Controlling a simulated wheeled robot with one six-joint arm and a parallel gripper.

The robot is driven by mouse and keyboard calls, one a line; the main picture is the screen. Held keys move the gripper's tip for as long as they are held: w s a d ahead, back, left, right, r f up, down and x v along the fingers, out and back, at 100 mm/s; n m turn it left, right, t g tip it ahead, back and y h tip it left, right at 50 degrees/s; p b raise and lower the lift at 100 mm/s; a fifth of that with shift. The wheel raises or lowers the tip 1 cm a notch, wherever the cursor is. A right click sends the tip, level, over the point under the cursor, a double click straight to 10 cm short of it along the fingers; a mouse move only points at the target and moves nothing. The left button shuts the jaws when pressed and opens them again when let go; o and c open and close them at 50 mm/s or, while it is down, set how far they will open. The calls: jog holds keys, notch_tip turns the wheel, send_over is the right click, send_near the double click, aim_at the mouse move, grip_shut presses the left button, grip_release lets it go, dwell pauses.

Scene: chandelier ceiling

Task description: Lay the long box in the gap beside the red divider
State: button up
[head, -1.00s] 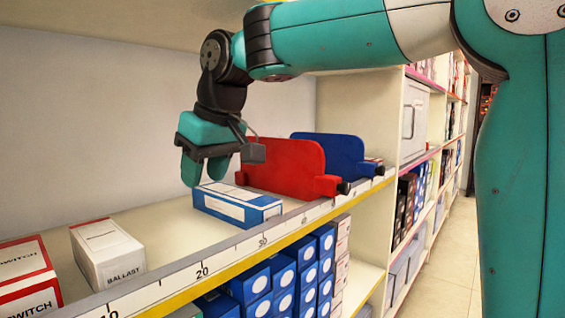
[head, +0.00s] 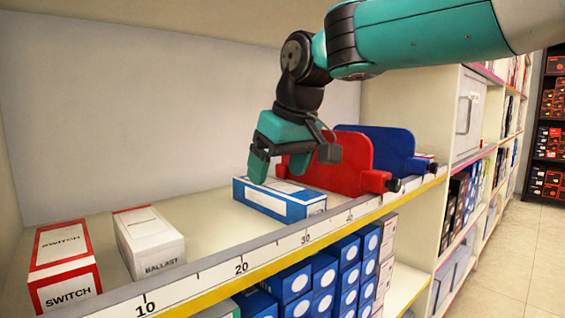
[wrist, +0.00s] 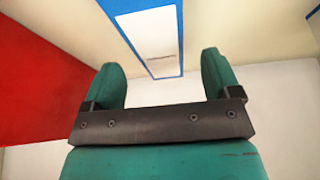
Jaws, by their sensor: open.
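The long box (head: 279,199), blue and white, lies flat on the shelf just left of the red divider (head: 345,163). In the wrist view the box (wrist: 154,38) shows ahead of and between my two fingers, with the red divider (wrist: 42,78) to the left. My gripper (head: 277,172) is open and empty. It hangs above the box's back part, beside the red divider, and its fingers appear clear of the box. The blue divider (head: 385,148) stands to the right of the red one. The floor of the space between the two dividers is hidden.
A white box marked ballast (head: 149,243) and a red-and-white switch box (head: 64,266) stand to the left on the shelf. A scale strip (head: 241,267) runs along the shelf's front edge. Shelf between the ballast box and the long box is clear. Blue boxes (head: 322,275) fill the shelf below.

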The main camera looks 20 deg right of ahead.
aim_at(273, 184)
jog(key=b+x, duration=0.2)
jog(key=x, duration=0.3)
jog(key=shift+w+f, duration=0.15)
jog(key=shift+f, duration=0.25)
jog(key=c, duration=1.1)
jog(key=shift+a+r, duration=0.1)
jog(key=shift+a, duration=0.05)
